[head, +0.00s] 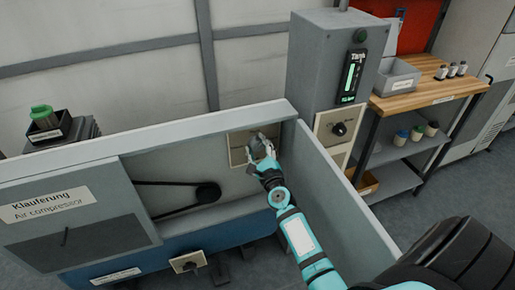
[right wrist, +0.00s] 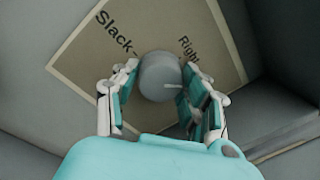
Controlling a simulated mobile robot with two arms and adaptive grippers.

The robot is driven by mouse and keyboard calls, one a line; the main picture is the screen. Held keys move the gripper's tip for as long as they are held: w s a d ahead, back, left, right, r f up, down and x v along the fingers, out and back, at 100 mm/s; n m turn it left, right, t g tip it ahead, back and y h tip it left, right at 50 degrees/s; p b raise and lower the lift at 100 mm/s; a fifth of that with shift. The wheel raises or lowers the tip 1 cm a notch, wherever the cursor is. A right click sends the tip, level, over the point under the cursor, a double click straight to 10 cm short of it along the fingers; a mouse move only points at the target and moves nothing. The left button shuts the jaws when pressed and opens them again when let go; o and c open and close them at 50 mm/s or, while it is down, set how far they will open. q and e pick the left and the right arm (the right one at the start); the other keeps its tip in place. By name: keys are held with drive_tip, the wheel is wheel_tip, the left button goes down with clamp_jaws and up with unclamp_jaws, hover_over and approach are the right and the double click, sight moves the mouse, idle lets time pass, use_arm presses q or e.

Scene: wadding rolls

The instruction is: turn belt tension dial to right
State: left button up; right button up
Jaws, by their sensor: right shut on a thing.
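The belt tension dial (right wrist: 160,76) is a round grey knob with a pale pointer line, on a beige plate (right wrist: 100,70) printed "Slack" and "Right". In the right wrist view the pointer line points toward the right of the picture. My right gripper (right wrist: 158,95) is shut on the dial, with one finger on each side of it. In the head view my right gripper (head: 262,148) reaches the beige plate (head: 237,147) inside the machine housing and hides most of the dial. My left gripper is not in view.
A belt on a black pulley (head: 207,193) runs left of the plate. Grey housing walls (head: 345,200) stand around the recess. Another black knob (head: 339,129) is on the grey cabinet, and a lower knob (head: 188,264) is at the front. A wooden-topped shelf (head: 430,88) stands at right.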

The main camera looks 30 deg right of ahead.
drive_tip(key=n, duration=0.4)
drive_tip(key=shift+n, duration=0.4)
drive_tip(key=shift+n+y, duration=0.3)
drive_tip(key=shift+n, duration=1.7)
drive_tip(key=shift+t, duration=0.3)
drive_tip(key=o, duration=1.2)
drive_tip(key=shift+f, duration=0.1)
drive_tip(key=v, duration=1.2)
